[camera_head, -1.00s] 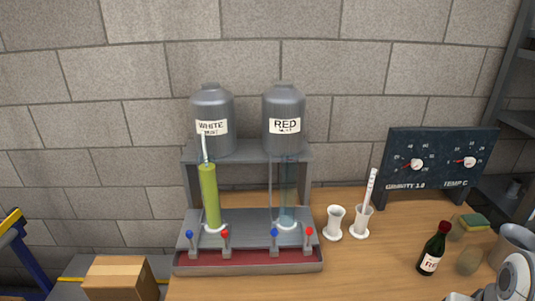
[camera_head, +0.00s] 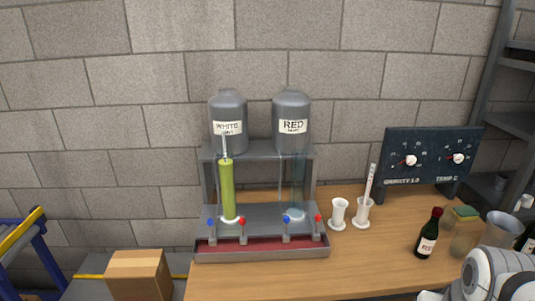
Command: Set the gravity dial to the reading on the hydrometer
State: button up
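The gravity dial (camera_head: 411,160) is a white knob with a red pointer on the left of a dark panel (camera_head: 432,145). Its fine marks are too small to read. The temperature dial (camera_head: 458,159) sits to its right. A tall green-filled cylinder (camera_head: 227,190) stands under the white must tank (camera_head: 228,115), with a pale hydrometer stem (camera_head: 224,146) rising from its top. The stem's reading is too small to tell. A clear, empty-looking cylinder (camera_head: 293,185) stands under the red must tank (camera_head: 292,115). My gripper is not in view; part of my arm shows at the lower right.
The stand's tray (camera_head: 262,254) has blue and red taps in front. White holders (camera_head: 339,214) (camera_head: 362,213), one with a thermometer-like stick (camera_head: 370,180), stand right of it. A bottle (camera_head: 428,236), sponge (camera_head: 464,214) and jug (camera_head: 498,230) crowd the right. A cardboard box (camera_head: 138,275) is lower left.

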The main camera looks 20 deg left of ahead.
aim_at(410, 159)
jog(key=u, duration=0.3)
jog(key=i, duration=0.85)
jog(key=z, duration=0.05)
